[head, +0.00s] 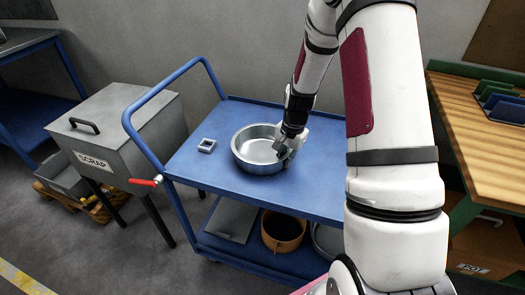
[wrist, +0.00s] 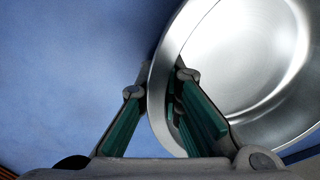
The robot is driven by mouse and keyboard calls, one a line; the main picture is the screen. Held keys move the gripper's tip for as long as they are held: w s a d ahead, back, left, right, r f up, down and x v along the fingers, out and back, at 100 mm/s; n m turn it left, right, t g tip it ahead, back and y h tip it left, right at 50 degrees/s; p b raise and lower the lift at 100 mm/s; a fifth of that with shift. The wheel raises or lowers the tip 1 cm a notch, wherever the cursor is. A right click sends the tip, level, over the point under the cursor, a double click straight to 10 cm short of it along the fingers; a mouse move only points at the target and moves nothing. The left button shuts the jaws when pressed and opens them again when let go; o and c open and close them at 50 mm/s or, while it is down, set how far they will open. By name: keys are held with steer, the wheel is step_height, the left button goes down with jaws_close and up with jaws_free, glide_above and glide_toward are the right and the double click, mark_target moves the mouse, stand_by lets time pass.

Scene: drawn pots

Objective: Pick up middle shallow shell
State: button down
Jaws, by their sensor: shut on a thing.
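The shallow shell is a round silver metal pan (head: 254,160) on the blue cart top (head: 215,178), upright, its open side up. My gripper (head: 285,152) is at the shell's right side, reaching down from above. In the wrist view, the shell (wrist: 250,70) fills the upper right, and its rim wall passes between the two green-padded fingers of my gripper (wrist: 161,88). The fingers are shut on that wall. The shell appears to rest on the cart; I cannot tell any gap beneath it. My gripper hides a small part of its right rim.
A small square metal piece (head: 207,145) lies left of the shell. The cart's blue handle (head: 128,118) rises on the left, beside a grey SCRAP bin (head: 110,135). The lower shelf holds an orange-brown pot (head: 283,232). A wooden bench (head: 480,145) stands right.

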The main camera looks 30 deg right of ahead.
mark_target(288, 155)
steer(key=shift+r, duration=0.1)
steer(key=shift+r, duration=0.4)
steer(key=r, duration=0.2)
steer(key=shift+s+d+r, duration=0.25)
steer(key=shift+s+r, duration=0.15)
steer(key=s+d, duration=0.2)
steer(key=s, duration=0.2)
steer(key=s+d+r, duration=0.1)
steer(key=s+d, duration=0.2)
steer(key=s, duration=0.1)
steer(key=s+d, duration=0.2)
steer(key=s, duration=0.3)
steer(key=shift+d+r, duration=0.15)
steer(key=shift+d, duration=0.05)
